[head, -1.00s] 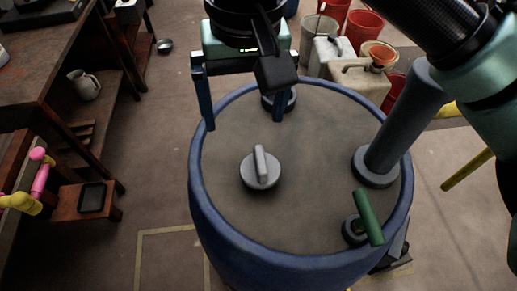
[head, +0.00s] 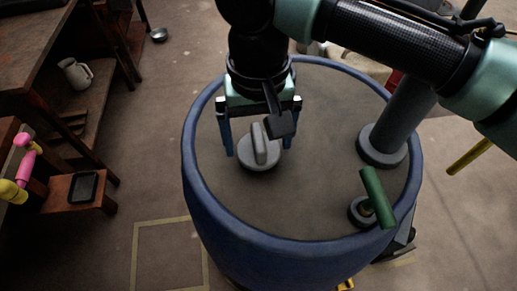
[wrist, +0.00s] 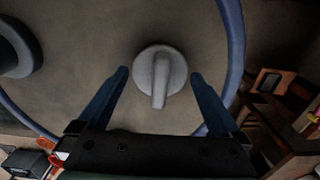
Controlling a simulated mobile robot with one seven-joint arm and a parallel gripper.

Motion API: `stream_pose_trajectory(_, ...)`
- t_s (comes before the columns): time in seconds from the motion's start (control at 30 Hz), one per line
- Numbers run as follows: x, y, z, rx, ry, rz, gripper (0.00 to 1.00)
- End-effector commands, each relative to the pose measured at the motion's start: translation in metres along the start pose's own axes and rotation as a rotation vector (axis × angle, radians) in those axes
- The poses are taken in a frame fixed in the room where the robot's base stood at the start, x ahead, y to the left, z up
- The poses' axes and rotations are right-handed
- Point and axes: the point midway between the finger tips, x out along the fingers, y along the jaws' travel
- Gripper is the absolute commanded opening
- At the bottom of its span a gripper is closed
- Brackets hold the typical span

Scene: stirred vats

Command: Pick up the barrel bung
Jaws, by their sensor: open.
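The barrel bung (head: 259,153) is a grey disc with a raised bar handle. It sits on the flat brown top of the blue-rimmed barrel (head: 215,225), left of the middle. In the wrist view the bung (wrist: 160,75) lies just beyond the fingertips, centred between them. My gripper (head: 259,150) is open and empty, its blue fingers on either side of the bung in the head view. In the wrist view my gripper (wrist: 159,74) shows a clear gap on each side of the bung. I cannot tell the exact height of the fingertips above the lid.
A thick grey pipe (head: 398,125) rises from the lid on the right. A fitting with a green handle (head: 377,198) stands at the lid's front right. A wooden workbench (head: 30,50) is at the left, with open floor between it and the barrel.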

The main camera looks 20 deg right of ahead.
Motion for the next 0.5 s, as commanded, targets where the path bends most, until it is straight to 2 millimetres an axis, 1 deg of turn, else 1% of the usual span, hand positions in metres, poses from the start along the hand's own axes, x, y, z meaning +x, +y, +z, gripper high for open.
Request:
stream_pose_trajectory(0.03, 0.0060, 0.0003, 0.0001, 0.000, 0.000, 0.001, 1.00)
stream_pose_trajectory(0.1, 0.0086, 0.0003, 0.0002, -0.001, 0.000, 0.001, 1.00)
stream_pose_trajectory(0.3, 0.0082, 0.0000, 0.0001, -0.001, 0.001, 0.000, 1.00)
stream_pose_trajectory(0.33, 0.0082, 0.0000, 0.0001, -0.001, 0.001, 0.000, 0.98)
stream_pose_trajectory(0.47, 0.0081, -0.0001, 0.0001, -0.001, 0.001, 0.000, 0.75)
stream_pose_trajectory(0.5, 0.0081, -0.0001, 0.0001, -0.001, 0.001, 0.000, 0.68)
